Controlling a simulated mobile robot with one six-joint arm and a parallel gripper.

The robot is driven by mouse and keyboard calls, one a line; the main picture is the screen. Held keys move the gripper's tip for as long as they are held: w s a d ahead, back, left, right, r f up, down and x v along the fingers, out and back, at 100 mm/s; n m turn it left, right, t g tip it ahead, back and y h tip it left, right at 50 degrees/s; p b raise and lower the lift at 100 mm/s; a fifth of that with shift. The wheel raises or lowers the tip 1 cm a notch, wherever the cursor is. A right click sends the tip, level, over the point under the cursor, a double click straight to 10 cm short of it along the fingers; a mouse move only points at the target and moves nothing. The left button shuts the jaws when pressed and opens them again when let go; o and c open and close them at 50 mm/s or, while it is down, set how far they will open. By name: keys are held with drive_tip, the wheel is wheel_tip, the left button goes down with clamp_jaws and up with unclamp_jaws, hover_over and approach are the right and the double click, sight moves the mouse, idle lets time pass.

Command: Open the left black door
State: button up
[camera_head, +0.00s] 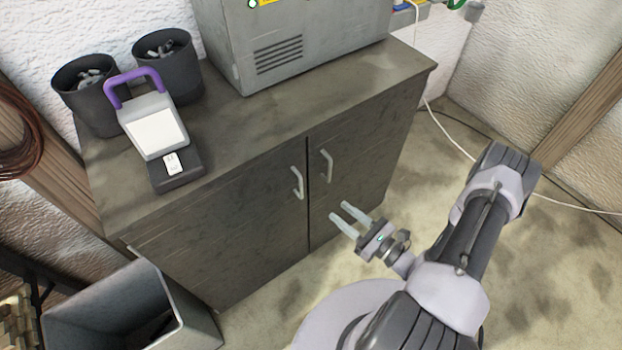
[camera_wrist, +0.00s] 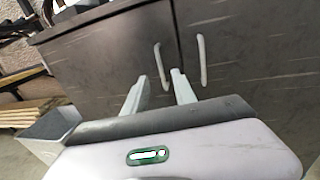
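The left black door (camera_head: 230,244) is the left front panel of a dark cabinet and is closed. Its pale bar handle (camera_head: 297,183) stands near the door's right edge, and the handle also shows in the wrist view (camera_wrist: 161,66). The right door (camera_head: 365,180) is closed too, with its own handle (camera_head: 327,166) near the centre seam. My gripper (camera_head: 342,213) is open and empty, in front of the cabinet and apart from both handles, to the right of the left handle in the head view. In the wrist view my gripper (camera_wrist: 162,82) points toward the doors.
A grey open bin (camera_head: 130,310) stands on the floor before the cabinet's left end. Two black pots, a device with a purple handle (camera_head: 152,125) and a grey metal box (camera_head: 300,45) stand on the cabinet top. A white cable lies on the floor at right.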

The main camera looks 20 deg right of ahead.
drive_tip(key=b, duration=0.3)
hover_over(302, 196)
drive_tip(key=shift+w, duration=0.35)
clamp_jaws()
idle(0.9)
